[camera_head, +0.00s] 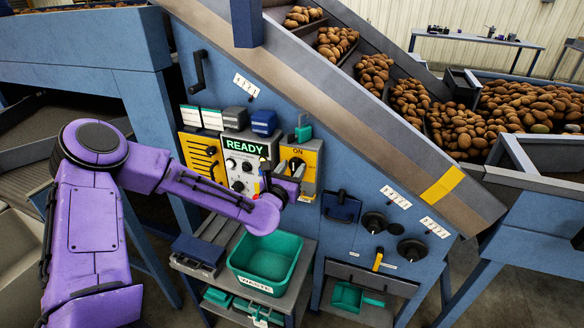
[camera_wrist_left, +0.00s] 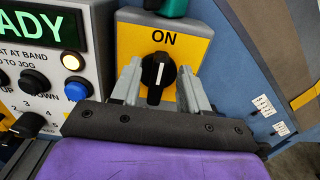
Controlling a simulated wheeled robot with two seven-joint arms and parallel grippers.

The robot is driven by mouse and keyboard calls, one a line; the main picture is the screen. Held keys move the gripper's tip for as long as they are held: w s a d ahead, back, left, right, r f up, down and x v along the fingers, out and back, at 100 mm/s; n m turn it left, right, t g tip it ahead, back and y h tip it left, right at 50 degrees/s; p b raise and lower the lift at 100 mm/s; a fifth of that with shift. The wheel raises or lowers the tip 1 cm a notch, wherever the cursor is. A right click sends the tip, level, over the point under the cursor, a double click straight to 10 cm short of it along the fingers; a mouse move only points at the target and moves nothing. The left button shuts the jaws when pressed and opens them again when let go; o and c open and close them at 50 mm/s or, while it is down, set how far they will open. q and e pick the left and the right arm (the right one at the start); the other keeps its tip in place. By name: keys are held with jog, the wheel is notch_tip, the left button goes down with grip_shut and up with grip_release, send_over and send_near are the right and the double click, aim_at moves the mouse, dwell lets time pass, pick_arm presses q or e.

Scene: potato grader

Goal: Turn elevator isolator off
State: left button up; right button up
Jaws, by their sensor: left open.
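The isolator is a yellow plate (camera_head: 311,159) marked ON on a grey box, right of the READY panel. In the left wrist view the yellow plate (camera_wrist_left: 191,48) carries a black rotary knob (camera_wrist_left: 157,91). The knob's white mark points up toward ON. My left gripper (camera_head: 287,176) is at the isolator and partly covers it in the head view. In the left wrist view its two grey fingers (camera_wrist_left: 158,76) are open, one on each side of the knob. I cannot tell whether they touch it. My right gripper is in neither view.
The READY control panel (camera_head: 243,160), with buttons and knobs, stands close left of the isolator. A green handle (camera_head: 303,131) sits above it. Below are a green WASTE bin (camera_head: 266,262) and a shelf. Two black handwheels (camera_head: 374,222) are to the right. Potatoes (camera_head: 415,100) lie on the sloping elevator.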

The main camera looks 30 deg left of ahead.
pick_arm(q)
jog(key=shift+w, duration=0.2)
grip_shut()
